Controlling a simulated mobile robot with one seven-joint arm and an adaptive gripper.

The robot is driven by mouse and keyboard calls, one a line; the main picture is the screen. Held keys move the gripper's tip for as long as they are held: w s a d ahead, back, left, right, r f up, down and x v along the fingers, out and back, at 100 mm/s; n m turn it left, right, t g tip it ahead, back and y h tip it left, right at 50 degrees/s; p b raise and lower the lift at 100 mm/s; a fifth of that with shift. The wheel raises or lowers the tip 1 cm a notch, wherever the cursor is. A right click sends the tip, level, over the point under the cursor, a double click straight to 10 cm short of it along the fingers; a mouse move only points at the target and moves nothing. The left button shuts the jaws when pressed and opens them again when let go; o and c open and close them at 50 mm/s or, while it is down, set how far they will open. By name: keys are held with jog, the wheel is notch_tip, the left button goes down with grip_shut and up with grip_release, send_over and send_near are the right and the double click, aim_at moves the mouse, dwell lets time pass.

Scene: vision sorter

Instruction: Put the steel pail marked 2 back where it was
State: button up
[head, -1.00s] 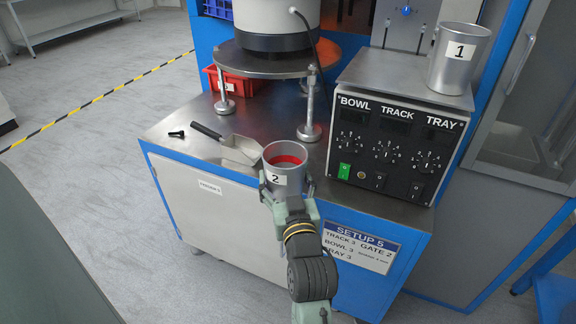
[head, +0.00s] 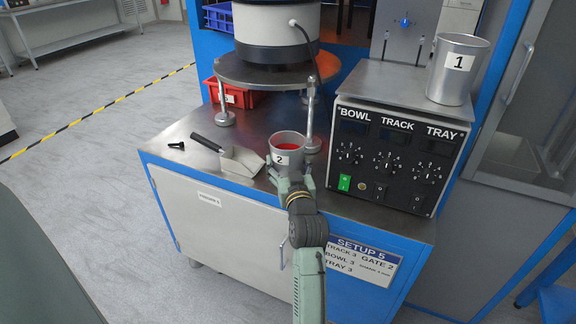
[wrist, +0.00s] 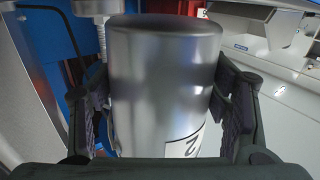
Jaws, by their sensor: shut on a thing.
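The steel pail marked 2 (head: 287,165) is upright near the front of the steel counter, just right of the scoop, with a red interior or contents showing at its mouth. My gripper (head: 291,184) is shut around it from the front. In the wrist view the pail (wrist: 160,85) fills the space between the two fingers of my gripper (wrist: 168,110), its label partly seen at the lower right. I cannot tell whether its base touches the counter.
A scoop (head: 242,161) and a small black part (head: 176,146) lie on the counter (head: 195,165) to the left. The control box (head: 395,160) stands to the right with a pail marked 1 (head: 456,75) on top. A red bin (head: 232,95) and a round-plate stand (head: 270,75) are behind.

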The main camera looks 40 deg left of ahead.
jog(key=shift+f, duration=0.55)
jog(key=shift+f, duration=0.1)
jog(key=o, duration=1.9)
jog(key=shift+o, duration=0.2)
